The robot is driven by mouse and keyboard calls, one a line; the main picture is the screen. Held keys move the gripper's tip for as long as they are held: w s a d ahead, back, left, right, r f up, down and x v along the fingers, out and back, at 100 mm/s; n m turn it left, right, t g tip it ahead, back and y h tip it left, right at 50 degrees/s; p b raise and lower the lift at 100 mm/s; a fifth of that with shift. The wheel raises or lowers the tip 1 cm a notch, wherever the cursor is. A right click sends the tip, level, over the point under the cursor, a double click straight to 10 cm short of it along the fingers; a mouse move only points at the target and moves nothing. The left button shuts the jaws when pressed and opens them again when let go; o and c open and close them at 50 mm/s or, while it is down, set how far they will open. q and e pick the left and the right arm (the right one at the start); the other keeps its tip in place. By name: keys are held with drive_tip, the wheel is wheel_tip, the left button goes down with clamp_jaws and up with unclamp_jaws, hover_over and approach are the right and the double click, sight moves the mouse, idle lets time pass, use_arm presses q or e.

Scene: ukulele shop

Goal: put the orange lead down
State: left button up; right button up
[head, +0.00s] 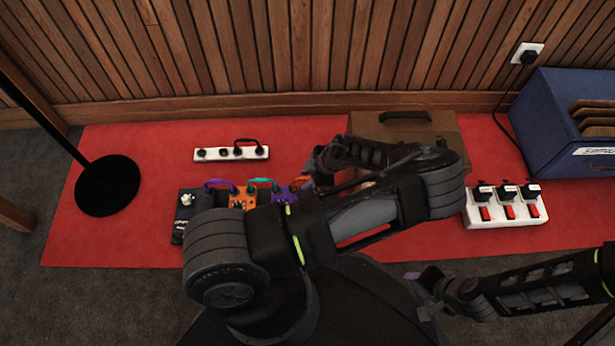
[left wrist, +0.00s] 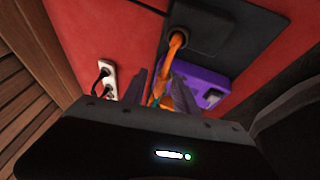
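The orange lead (left wrist: 177,46) runs from a round socket on a dark box (left wrist: 212,22) towards the purple pedal (left wrist: 208,84). In the head view a bit of the orange lead (head: 303,181) shows beside the purple pedal (head: 282,194), with the rest hidden by my left arm. My left gripper (left wrist: 160,75) is low over the lead. Its two fingers stand apart, and orange shows between and behind them. Whether a finger touches the lead is not clear. My right gripper (head: 418,295) is apart from the pedals at the lower right, with its fingers spread and empty.
An orange pedal (head: 241,201) and a black pedal (head: 185,203) stand left of the purple one on the red mat (head: 120,230). A white strip (head: 230,153) lies behind. A brown box (head: 430,130), a switched power strip (head: 507,212) and a blue crate (head: 560,120) are right.

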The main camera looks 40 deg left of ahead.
use_arm(q)
drive_tip(key=shift+r+p, duration=0.6)
drive_tip(key=shift+r, duration=0.05)
drive_tip(key=p+v, duration=0.4)
drive_tip(key=v, duration=0.8)
drive_tip(key=shift+p, duration=0.35)
